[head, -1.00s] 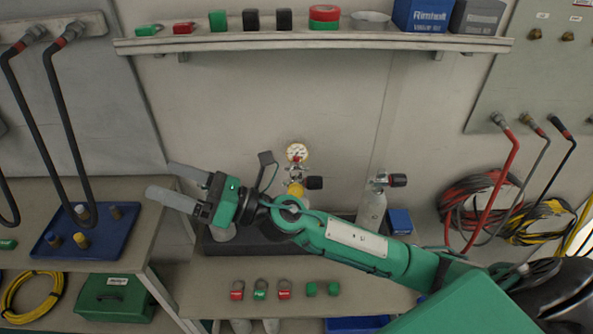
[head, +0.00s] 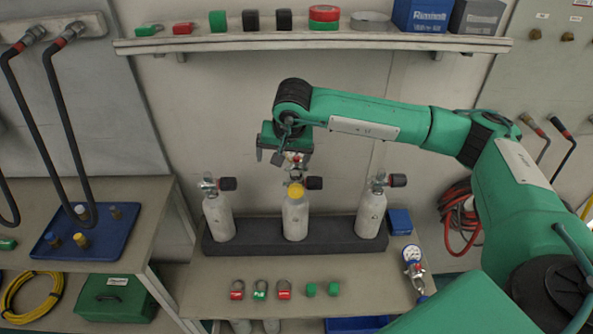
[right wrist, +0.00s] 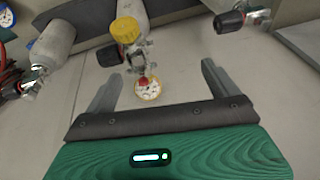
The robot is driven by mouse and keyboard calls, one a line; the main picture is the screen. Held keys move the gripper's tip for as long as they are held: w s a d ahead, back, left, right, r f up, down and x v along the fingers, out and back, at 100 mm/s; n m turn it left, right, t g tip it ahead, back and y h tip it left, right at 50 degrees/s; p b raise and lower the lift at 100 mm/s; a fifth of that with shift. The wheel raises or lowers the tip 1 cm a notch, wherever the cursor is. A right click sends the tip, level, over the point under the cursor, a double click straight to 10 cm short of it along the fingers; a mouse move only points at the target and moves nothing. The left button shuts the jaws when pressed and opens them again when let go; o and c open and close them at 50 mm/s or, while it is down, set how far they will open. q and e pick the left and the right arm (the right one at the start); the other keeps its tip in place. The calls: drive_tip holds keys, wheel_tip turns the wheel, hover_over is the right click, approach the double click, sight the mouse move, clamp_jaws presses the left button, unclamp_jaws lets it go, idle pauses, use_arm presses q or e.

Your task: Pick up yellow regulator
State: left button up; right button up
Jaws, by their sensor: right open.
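The yellow regulator (head: 295,189) is on the middle cylinder (head: 296,220), with its yellow cap facing out. In the right wrist view the regulator (right wrist: 126,30) has its yellow-rimmed gauge (right wrist: 147,89) between my open fingers, nearer the left one. My right gripper (head: 282,158) is open and hangs just above and behind the middle cylinder's top, and it partly hides the gauge in the head view. The right gripper also shows in the right wrist view (right wrist: 157,72), holding nothing. I cannot tell whether a finger touches the gauge. My left gripper is not in view.
Cylinders stand left (head: 218,218) and right (head: 371,214) in the dark rack (head: 331,236), valves upright. A blue-gauge regulator (head: 412,254) lies on the bench at right. Padlocks (head: 260,290) and green caps sit in front. The shelf (head: 350,42) runs above.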

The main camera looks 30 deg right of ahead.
drive_tip(key=h, duration=0.2)
approach(296, 160)
drive_tip(key=s, duration=0.2)
drive_tip(key=p+x, duration=0.1)
drive_tip(key=x, duration=0.2)
drive_tip(key=w+p+x, duration=0.1)
drive_tip(key=x, duration=0.3)
drive_tip(key=shift+d, duration=0.2)
drive_tip(key=shift+w+f+p, duration=0.25)
drive_tip(key=shift+f+p, duration=0.1)
drive_tip(key=shift+p, duration=0.25)
drive_tip(key=p+x, duration=0.1)
drive_tip(key=x, duration=0.1)
drive_tip(key=p+x, duration=0.1)
drive_tip(key=x, duration=0.1)
drive_tip(key=shift+w+a, duration=0.1)
drive_tip(key=shift+w, duration=0.25)
drive_tip(key=shift+f, duration=0.3)
drive_tip(key=shift+w+r, duration=0.1)
drive_tip(key=c, duration=1.5)
